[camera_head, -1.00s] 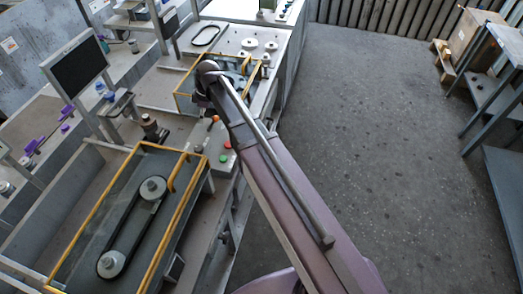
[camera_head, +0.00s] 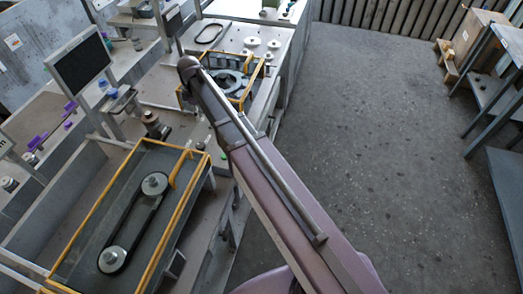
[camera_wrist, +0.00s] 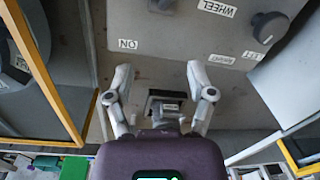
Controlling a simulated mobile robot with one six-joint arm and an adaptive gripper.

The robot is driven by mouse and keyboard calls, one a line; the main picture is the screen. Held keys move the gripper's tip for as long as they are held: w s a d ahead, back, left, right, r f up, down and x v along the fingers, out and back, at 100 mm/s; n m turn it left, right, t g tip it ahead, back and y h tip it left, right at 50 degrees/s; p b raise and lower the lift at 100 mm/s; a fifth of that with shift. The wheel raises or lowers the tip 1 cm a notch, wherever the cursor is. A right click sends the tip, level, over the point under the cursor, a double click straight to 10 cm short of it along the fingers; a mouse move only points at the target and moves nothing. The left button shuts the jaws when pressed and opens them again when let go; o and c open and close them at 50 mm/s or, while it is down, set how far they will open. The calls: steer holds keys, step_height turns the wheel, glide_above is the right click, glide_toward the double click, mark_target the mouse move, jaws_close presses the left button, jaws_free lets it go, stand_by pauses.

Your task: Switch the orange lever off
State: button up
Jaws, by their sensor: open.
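The orange lever is not clearly visible now; in the head view my arm covers that part of the bench. In the wrist view my gripper (camera_wrist: 160,75) is open and empty over a grey control panel (camera_wrist: 185,38). Its two fingers stand apart, with an "ON" label (camera_wrist: 128,44), upside down, near the left fingertip. A dark grey part (camera_wrist: 162,5) is cut off at the top edge above the gap between the fingers; I cannot tell whether it belongs to the lever.
A dark knob (camera_wrist: 269,27) is on the panel at the right, near a "WHEEL" label (camera_wrist: 216,8). Yellow-framed guards flank the panel. In the head view a belt drive (camera_head: 135,220) lies front left and a round housing (camera_head: 232,80) beyond my arm. The floor (camera_head: 370,120) at right is clear.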

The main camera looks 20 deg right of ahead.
steer(key=shift+w+r+p, duration=0.5)
steer(key=shift+r+p, duration=6.25)
steer(key=shift+r, duration=0.25)
steer(key=s+d+f+m+b, duration=0.7)
steer(key=s+d+f+b, duration=0.1)
steer(key=s, duration=0.3)
steer(key=s+d+f+m+b, duration=0.7)
steer(key=s+d+f+b, duration=0.1)
steer(key=s, duration=0.4)
steer(key=shift+d+m+t, duration=0.3)
steer(key=shift+d+t, duration=0.1)
steer(key=shift+d, duration=0.3)
steer(key=shift+s, duration=0.1)
